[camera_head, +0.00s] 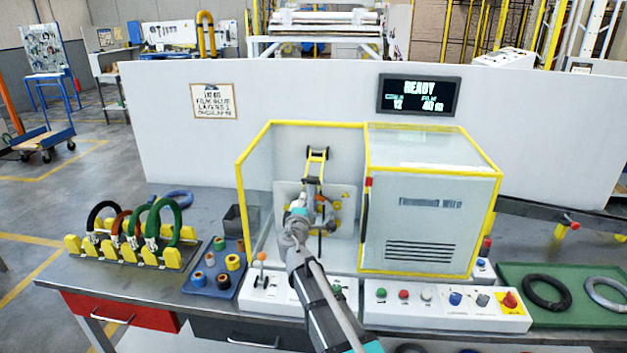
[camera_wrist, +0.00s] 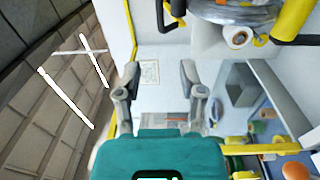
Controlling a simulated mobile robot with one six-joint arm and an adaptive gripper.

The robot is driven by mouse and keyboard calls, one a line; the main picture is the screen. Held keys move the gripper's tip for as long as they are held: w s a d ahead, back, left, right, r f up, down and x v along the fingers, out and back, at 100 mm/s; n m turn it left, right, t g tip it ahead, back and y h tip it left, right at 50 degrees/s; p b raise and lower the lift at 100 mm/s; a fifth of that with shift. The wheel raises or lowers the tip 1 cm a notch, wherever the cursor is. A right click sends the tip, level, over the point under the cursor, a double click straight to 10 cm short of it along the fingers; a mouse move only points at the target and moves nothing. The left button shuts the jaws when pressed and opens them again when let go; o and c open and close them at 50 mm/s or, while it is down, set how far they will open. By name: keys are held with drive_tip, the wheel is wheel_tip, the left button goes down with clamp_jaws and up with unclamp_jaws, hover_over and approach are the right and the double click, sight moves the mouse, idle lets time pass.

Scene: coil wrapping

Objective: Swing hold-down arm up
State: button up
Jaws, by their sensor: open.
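A black and yellow arm-like part (camera_head: 316,167), which looks like the hold-down arm, stands upright inside the yellow-framed machine bay, above the winding parts. In the wrist view, a yellow part (camera_wrist: 296,16) with black bars lies at the upper right, next to a shiny round body and a white roll (camera_wrist: 239,38); I cannot tell for sure which piece is the hold-down arm there. My gripper (camera_head: 301,210) reaches into the bay in front of the back plate and hides part of the mechanism. In the wrist view my gripper (camera_wrist: 159,80) is open, with nothing between its fingers.
A clear guard wall and yellow frame edge (camera_head: 240,200) bound the bay on the left. The machine cabinet (camera_head: 425,220) closes it on the right. Button panels (camera_head: 445,308) line the front. A coil rack (camera_head: 130,255) and blue spool tray (camera_head: 214,284) stand left.

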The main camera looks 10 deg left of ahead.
sight(310, 180)
drive_tip(key=shift+w+d, duration=0.2)
drive_tip(key=shift+w, duration=0.05)
drive_tip(key=w, duration=1.3)
drive_tip(key=shift+w+d+r, duration=0.2)
drive_tip(key=shift+w+d, duration=0.05)
drive_tip(key=shift+w, duration=0.05)
clamp_jaws()
drive_tip(key=shift+a, duration=0.15)
